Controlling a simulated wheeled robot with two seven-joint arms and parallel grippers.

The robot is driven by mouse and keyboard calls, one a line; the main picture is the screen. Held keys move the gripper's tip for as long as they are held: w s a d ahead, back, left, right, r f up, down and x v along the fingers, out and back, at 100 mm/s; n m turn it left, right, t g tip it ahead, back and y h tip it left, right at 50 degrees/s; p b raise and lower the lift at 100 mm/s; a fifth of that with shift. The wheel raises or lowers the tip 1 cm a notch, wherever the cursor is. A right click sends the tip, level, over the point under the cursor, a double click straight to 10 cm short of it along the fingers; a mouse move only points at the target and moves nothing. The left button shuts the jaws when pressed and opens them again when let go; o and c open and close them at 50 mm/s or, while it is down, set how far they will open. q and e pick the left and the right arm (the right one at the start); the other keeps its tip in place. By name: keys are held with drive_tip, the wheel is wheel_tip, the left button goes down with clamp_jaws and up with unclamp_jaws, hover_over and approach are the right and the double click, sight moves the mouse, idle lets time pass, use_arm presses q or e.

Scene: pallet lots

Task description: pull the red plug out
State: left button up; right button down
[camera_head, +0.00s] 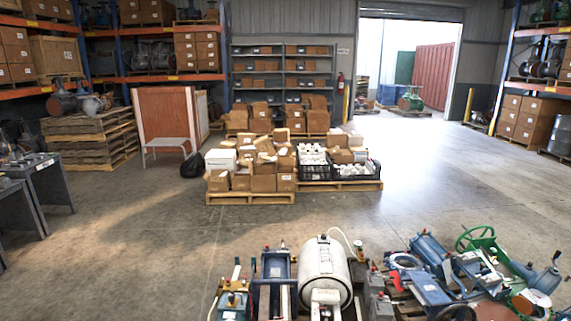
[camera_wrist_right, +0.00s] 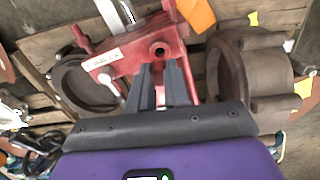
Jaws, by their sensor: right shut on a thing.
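In the right wrist view, my right gripper (camera_wrist_right: 160,67) points at a red metal valve body (camera_wrist_right: 135,45) with a pale label on it. Its two dark grey fingers are closed in, with a narrow strip of red, the red plug (camera_wrist_right: 160,95), showing between them. Most of the plug is hidden by the fingers. A round dark hole (camera_wrist_right: 160,50) in the red body lies just beyond the fingertips. I cannot tell whether the plug is still seated. My left gripper is in neither view.
Brown round flanged parts (camera_wrist_right: 255,75) flank the red body on wooden boards. In the head view, a white cylinder (camera_head: 325,272) and blue machinery (camera_head: 430,255) crowd the foreground. Loaded pallets (camera_head: 250,198) stand beyond, with open concrete floor between.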

drive_tip(key=shift+r+p, duration=0.6)
drive_tip(key=shift+r, duration=0.4)
